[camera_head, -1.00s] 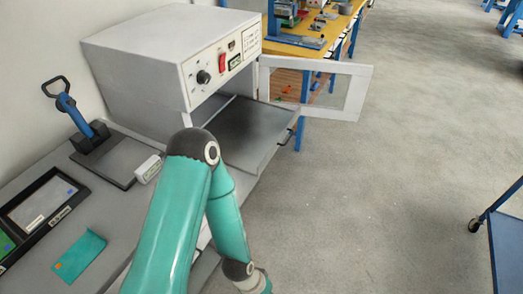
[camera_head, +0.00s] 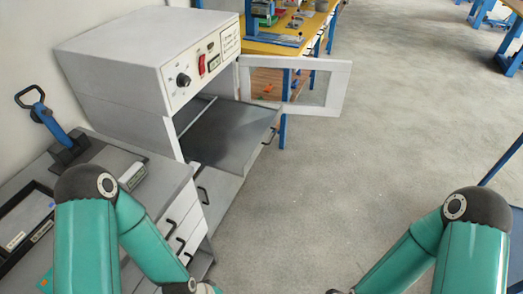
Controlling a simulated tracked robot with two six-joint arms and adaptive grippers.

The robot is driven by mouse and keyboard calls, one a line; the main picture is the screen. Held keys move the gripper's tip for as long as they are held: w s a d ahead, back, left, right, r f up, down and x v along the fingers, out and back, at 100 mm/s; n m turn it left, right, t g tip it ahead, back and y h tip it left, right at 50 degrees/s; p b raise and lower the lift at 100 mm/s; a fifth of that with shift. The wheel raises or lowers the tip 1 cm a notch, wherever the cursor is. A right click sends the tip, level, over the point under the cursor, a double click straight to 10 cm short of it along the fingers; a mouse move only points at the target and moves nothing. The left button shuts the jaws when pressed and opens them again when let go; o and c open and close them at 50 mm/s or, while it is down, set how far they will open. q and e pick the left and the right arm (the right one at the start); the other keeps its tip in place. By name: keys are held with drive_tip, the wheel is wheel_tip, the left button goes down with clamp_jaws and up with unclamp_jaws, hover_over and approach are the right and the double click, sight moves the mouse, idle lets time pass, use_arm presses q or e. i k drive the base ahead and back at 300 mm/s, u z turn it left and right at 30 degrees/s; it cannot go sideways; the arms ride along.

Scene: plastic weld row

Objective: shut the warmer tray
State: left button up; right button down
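The warmer is a white box (camera_head: 120,55) at the upper left, with a knob and a red switch on its front. Its windowed door (camera_head: 325,85) stands open to the right. The dark flat warmer tray (camera_head: 230,135) is slid out of the opening, and a black handle (camera_head: 270,136) is on its outer right edge. Both of my teal arms come in from the bottom, well short of the tray. Their grippers are cut off by the lower edge of the picture, so I cannot see their fingers. Nothing touches the tray.
A grey bench (camera_head: 165,190) with white drawers stands at the left. A blue-handled tool (camera_head: 62,135) and a small white box (camera_head: 132,176) are on it. A yellow-topped table (camera_head: 285,38) is behind the door. The grey floor (camera_head: 400,130) right of the tray is clear.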

sight(228, 136)
drive_tip(key=i, duration=1)
